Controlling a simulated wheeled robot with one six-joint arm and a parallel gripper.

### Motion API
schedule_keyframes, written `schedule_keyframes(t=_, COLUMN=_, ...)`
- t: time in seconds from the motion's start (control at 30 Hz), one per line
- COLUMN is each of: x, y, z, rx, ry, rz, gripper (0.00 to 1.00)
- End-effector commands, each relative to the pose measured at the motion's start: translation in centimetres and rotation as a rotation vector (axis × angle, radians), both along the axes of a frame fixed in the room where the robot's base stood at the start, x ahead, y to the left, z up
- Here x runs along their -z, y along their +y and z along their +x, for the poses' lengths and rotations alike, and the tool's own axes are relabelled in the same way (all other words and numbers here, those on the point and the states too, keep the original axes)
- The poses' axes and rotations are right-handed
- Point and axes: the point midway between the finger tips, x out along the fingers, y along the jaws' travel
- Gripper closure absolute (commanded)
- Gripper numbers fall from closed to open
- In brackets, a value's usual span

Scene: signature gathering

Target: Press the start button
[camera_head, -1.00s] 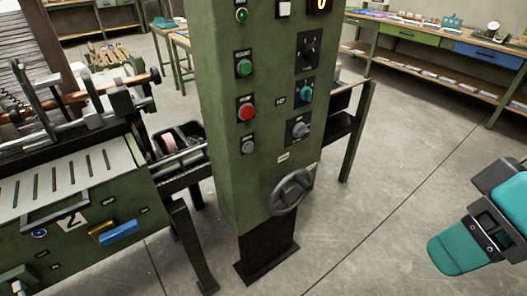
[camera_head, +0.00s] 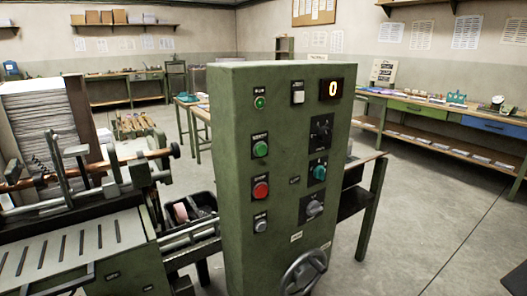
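A green control cabinet (camera_head: 234,170) stands upright in the middle of the view, its front face turned to me. A large green button (camera_head: 260,149) sits in the left column of its controls, above a red button (camera_head: 261,190) and a grey button (camera_head: 260,222). A smaller green lamp or button (camera_head: 259,102) is at the top of that column. The labels are too small to read, so I cannot tell by text which one is start. A display (camera_head: 332,89) shows 0. My gripper is not in view; only a dark sliver shows at the lower right edge.
The cabinet also has a white button (camera_head: 298,97), several knobs, and a handwheel (camera_head: 304,272) low down. A machine with a slotted plate (camera_head: 72,248) stands at left. A workbench (camera_head: 430,131) runs along the right wall. The floor at right is clear.

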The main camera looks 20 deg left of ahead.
Motion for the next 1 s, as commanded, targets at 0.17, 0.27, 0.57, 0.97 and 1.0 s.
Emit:
schedule_keyframes(t=0.17, x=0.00, y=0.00, z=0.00, rx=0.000, ry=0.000, rz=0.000, gripper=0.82)
schedule_keyframes(t=0.27, x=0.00, y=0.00, z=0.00, rx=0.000, ry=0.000, rz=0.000, gripper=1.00)
schedule_keyframes(t=0.57, x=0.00, y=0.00, z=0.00, rx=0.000, ry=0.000, rz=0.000, gripper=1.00)
schedule_keyframes(t=0.97, x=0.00, y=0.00, z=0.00, rx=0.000, ry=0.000, rz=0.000, gripper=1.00)
schedule_keyframes(t=1.0, x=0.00, y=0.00, z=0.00, rx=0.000, ry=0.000, rz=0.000, gripper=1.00)
